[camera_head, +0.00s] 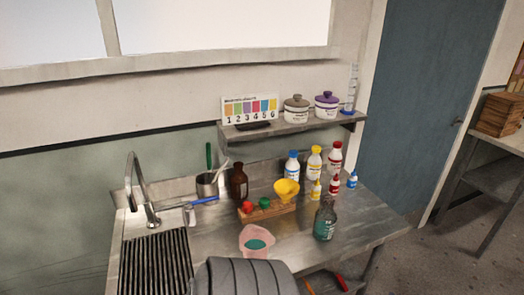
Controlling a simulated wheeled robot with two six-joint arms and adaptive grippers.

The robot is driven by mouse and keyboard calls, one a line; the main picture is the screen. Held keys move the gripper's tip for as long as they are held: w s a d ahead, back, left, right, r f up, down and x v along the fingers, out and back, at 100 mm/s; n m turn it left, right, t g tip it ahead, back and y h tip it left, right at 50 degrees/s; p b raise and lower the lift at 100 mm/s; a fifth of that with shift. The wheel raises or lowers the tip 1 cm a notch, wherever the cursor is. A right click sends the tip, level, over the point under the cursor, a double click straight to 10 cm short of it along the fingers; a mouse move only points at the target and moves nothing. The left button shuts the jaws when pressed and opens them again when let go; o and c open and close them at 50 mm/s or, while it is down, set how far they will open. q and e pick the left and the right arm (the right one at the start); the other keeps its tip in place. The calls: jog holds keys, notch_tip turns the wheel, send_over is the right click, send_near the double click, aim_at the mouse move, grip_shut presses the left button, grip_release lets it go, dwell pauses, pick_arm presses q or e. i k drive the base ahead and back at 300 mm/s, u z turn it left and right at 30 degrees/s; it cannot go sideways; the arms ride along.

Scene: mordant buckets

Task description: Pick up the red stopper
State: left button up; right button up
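The red stopper (247,207) sits at the left end of a small wooden block (268,213) on the steel counter. A green stopper (264,203) is just right of it on the same block, and a yellow funnel (287,189) is at the block's right end. A brown bottle (239,182) stands close behind the red stopper. Neither of my grippers shows in the head view. A dark grey ribbed part at the bottom centre hides some of the counter's front.
Several white bottles with coloured caps stand behind right. The sink with its tap (139,190) and a metal cup (207,185) are left.

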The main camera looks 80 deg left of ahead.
aim_at(247, 205)
jog(key=z, duration=0.05)
jog(key=i, duration=1.4)
jog(key=u, duration=1.85)
